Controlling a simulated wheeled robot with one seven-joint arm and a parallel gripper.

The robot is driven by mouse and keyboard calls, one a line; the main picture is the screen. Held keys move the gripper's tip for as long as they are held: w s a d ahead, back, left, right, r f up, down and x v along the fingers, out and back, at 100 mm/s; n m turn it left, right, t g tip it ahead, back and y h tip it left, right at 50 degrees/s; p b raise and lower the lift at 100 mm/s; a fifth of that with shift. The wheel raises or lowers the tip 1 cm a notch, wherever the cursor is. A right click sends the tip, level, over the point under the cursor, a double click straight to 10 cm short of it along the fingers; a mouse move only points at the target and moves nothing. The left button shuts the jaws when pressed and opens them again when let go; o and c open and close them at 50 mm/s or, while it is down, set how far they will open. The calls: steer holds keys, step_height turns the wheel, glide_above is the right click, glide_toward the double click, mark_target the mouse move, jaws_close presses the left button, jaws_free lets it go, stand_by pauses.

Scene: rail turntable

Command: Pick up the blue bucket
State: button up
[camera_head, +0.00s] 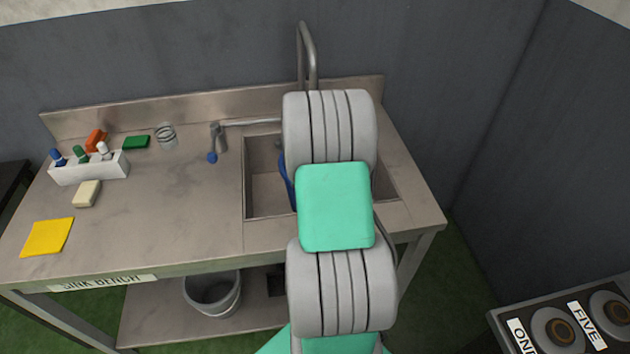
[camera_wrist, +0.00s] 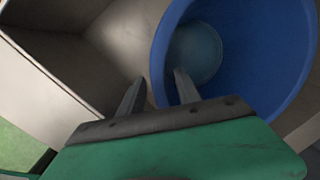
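The blue bucket (camera_wrist: 262,50) stands in the sink basin and fills the right of the wrist view, its open mouth facing the camera. In the head view only a blue sliver of the bucket (camera_head: 286,182) shows, the rest hidden behind my arm. My gripper (camera_wrist: 159,78) is open, with its fingers apart. The near left part of the bucket's rim passes between them: the left finger is outside the bucket, the right finger over its inside. I cannot tell whether either finger touches the wall. The gripper is hidden in the head view.
The sink basin (camera_head: 262,207) has close walls around the bucket. A faucet (camera_head: 308,55) rises behind it. A bottle rack (camera_head: 90,168), a soap bar (camera_head: 87,194) and a yellow cloth (camera_head: 47,237) lie on the left counter. A grey bucket (camera_head: 212,296) stands on the lower shelf.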

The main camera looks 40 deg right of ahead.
steer(key=shift+c, duration=0.3)
jaws_close()
stand_by(0.8)
steer(key=shift+w+r, duration=0.1)
steer(key=shift+r, duration=0.05)
